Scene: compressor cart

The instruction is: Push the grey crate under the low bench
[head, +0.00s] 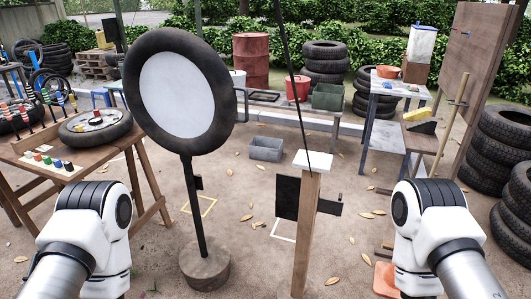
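The grey crate (266,149) sits on the sandy ground near the middle of the head view, between the round tyre-framed disc and the white-topped post. It looks open-topped and upright. Just behind it runs a long, low pale ledge (268,126); I cannot tell whether this is the low bench or a kerb. The crate stands in front of it, not under it. A taller grey table (385,88) stands to the right. White links of both my arms show at the bottom left and bottom right, but neither gripper is in view.
The disc stand (190,85) and post (306,220) with a black panel rise in front of the crate. A wooden workbench (60,155) is at left. Red (298,88) and green (327,97) bins stand behind. Tyres are stacked at right. Leaves litter open ground around the crate.

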